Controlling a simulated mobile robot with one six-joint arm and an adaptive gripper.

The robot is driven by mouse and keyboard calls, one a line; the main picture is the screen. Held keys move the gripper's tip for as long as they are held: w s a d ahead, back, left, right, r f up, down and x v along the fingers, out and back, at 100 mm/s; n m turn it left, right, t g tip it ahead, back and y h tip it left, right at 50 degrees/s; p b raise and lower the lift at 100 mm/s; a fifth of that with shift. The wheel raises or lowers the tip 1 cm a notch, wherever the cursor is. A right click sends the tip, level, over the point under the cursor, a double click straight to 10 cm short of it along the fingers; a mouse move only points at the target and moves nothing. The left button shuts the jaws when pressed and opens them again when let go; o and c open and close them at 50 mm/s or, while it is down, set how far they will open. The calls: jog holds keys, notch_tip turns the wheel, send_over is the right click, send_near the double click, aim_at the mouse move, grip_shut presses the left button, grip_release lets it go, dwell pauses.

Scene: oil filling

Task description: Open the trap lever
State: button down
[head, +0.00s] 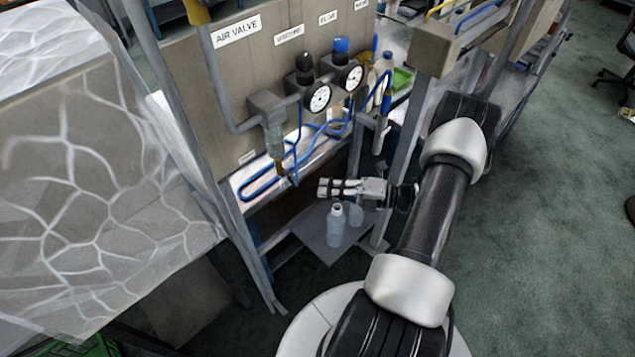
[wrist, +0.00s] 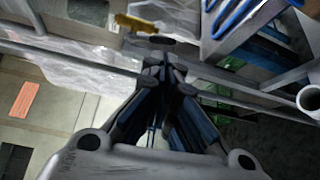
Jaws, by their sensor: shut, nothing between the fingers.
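A small yellow part (head: 279,168), which looks like the trap lever, hangs below the clear bowl (head: 273,140) on the air line. In the wrist view a yellow lever (wrist: 138,23) shows just beyond my fingertips, at the top centre. My gripper (head: 322,188) is shut and empty, pointing left, to the right of and slightly below the yellow part in the head view. In the wrist view my fingers (wrist: 160,66) come together below the lever with a visible gap. I cannot tell the exact lever position.
Blue hoses (head: 262,188) loop near the yellow part. Below my gripper, clear bottles (head: 335,226) stand on a grey shelf (head: 312,235). The panel (head: 240,75) carries two gauges (head: 319,98). A frame post (head: 402,150) stands close behind my gripper.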

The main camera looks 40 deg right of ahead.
jog(key=v, duration=0.6)
jog(key=shift+s+a+r, duration=0.3)
jog(key=shift+s+r, duration=0.05)
jog(key=shift+r, duration=0.05)
